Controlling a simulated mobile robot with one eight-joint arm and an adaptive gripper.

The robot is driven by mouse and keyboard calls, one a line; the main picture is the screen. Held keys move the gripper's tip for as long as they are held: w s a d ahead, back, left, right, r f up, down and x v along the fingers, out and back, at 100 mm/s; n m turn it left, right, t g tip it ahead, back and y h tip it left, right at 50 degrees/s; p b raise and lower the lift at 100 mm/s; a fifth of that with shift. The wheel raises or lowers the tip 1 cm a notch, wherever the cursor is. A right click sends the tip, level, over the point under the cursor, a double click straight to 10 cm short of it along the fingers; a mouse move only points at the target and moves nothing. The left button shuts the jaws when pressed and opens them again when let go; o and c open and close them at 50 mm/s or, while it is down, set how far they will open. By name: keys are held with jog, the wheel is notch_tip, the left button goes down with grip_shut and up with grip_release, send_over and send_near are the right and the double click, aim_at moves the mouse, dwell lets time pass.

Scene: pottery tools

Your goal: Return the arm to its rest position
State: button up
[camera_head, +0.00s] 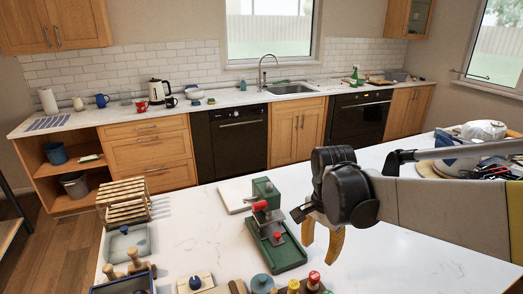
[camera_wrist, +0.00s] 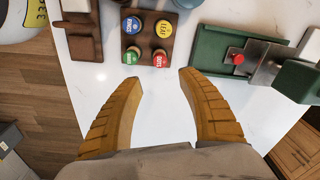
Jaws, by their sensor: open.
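My gripper (camera_head: 322,238) hangs from my arm above the white counter in the head view, right of the green press-like tool (camera_head: 277,245). In the wrist view my gripper (camera_wrist: 160,75) has its two yellow-brown fingers spread wide apart, with only bare white counter between them. The green tool (camera_wrist: 232,65) lies to the right of the fingers in that view. A wooden block with several round stamps (camera_wrist: 148,36) lies beyond the fingertips. The fingers appear apart from both things.
In the head view a wooden rack (camera_head: 123,195) and a sage-green dish (camera_head: 128,243) stand at the left. Stamps with red and yellow tops (camera_head: 314,279) stand at the near edge. Tools and a white bundle (camera_head: 484,130) lie at right. The counter's middle is partly clear.

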jog(key=s+n+t+b, duration=0.5)
jog(key=s+n, duration=0.5)
jog(key=s, duration=0.2)
jog(key=shift+d+f+n+t, duration=0.2)
jog(key=shift+f+n+t, duration=0.15)
jog(key=shift+t, duration=0.45)
